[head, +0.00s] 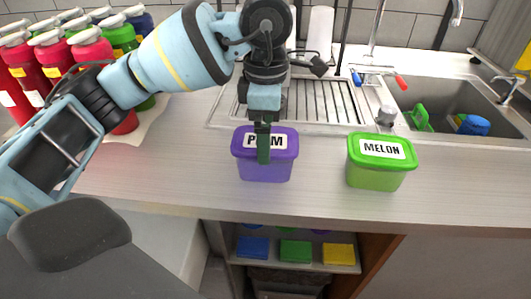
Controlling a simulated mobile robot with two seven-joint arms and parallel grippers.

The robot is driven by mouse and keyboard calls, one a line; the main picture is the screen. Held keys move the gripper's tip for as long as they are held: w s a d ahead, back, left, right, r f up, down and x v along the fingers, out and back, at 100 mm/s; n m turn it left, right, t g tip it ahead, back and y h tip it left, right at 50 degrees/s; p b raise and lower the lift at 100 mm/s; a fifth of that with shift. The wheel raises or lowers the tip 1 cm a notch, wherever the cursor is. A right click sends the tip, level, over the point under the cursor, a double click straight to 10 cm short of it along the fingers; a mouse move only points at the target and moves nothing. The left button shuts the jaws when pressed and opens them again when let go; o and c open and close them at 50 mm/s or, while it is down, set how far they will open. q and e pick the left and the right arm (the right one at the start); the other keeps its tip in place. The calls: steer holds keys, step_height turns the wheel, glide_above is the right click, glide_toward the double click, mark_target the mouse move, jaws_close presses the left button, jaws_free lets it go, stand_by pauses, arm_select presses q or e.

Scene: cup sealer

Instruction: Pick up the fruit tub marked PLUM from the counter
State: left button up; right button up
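The purple tub (265,170) stands upright on the counter, with a white label on its lid. The label's middle letters are hidden by my gripper, and I read "P" and "M" at its ends. My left gripper (263,155) points down at the tub, with a finger in front of the label and the tub's upper front. I see the fingers edge-on, so I cannot tell whether they are open or shut, or whether they touch the tub. My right gripper is out of view.
A green tub marked MELON (377,170) stands to the right on the counter (470,185). Behind are a ridged drainboard (325,100) and a sink (440,95). Several coloured bottles (92,48) crowd the back left. Below is an open shelf (320,267) with coloured items.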

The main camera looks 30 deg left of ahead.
arm_select(q)
steer(key=shift+s+f, duration=0.15)
steer(key=shift+f, duration=2.45)
steer(key=c, duration=1.1)
steer(key=shift+r, duration=0.1)
steer(key=shift+c, duration=0.4)
steer(key=shift+r, duration=0.5)
step_height(320, 180, up, 2)
steer(key=shift+r, duration=0.25)
steer(key=s+a+r, duration=0.1)
steer(key=s+a, duration=0.2)
steer(key=s, duration=1.2)
steer(key=shift+s+r+b, duration=0.2)
steer(key=shift+s+b, duration=0.15)
steer(key=shift+b, duration=0.1)
